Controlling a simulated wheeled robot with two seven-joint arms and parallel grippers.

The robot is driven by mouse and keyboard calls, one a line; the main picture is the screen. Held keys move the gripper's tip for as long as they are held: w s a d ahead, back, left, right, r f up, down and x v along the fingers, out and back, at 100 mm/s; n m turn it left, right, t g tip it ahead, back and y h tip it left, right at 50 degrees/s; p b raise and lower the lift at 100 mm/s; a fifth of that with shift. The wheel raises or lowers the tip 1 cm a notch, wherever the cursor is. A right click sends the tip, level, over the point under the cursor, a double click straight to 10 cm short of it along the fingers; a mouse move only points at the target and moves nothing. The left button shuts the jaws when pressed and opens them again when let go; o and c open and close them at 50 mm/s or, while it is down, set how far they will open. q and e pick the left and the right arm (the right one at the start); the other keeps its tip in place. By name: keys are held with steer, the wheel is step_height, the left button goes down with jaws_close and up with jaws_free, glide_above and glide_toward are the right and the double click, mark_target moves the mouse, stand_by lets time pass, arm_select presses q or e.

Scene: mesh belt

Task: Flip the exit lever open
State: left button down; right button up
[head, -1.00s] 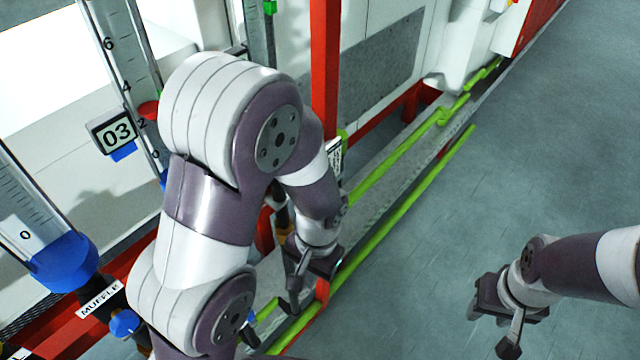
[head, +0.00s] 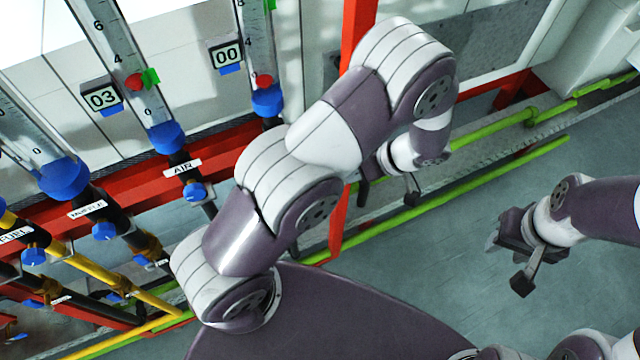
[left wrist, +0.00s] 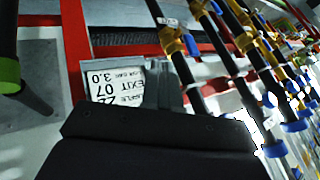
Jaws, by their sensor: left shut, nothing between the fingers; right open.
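My left gripper (head: 366,187) is mostly behind its own wrist in the head view, beside the red post (head: 340,228). It is shut and empty. In the left wrist view its dark body (left wrist: 155,145) fills the lower middle. Just beyond it a white tag (left wrist: 117,82) reading EXIT 07 shows upside down beside a red post. A grey metal piece (left wrist: 168,90) is next to the tag; I cannot tell whether it is the exit lever. In the head view the tag and lever are hidden by my left arm. My right gripper (head: 500,238) is open and empty over the floor.
Flow tubes with blue bases (head: 65,178), labelled pipes and blue valve knobs (head: 193,191) stand at the left. A red rail (head: 150,185) runs below them. Green pipes (head: 500,178) run low along the wall. The grey floor (head: 590,150) at right is clear.

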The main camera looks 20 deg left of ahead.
arm_select(q)
steer(key=s+a+f+b, duration=0.2)
steer(key=s+a+f, duration=0.2)
steer(key=a+f, duration=0.3)
steer(key=shift+a+f, duration=0.15)
steer(key=shift+a, duration=0.55)
steer(key=s+a+t+h+b, duration=0.1)
steer(key=b, duration=0.2)
steer(key=shift+s+b, duration=0.1)
steer(key=shift+b, duration=0.25)
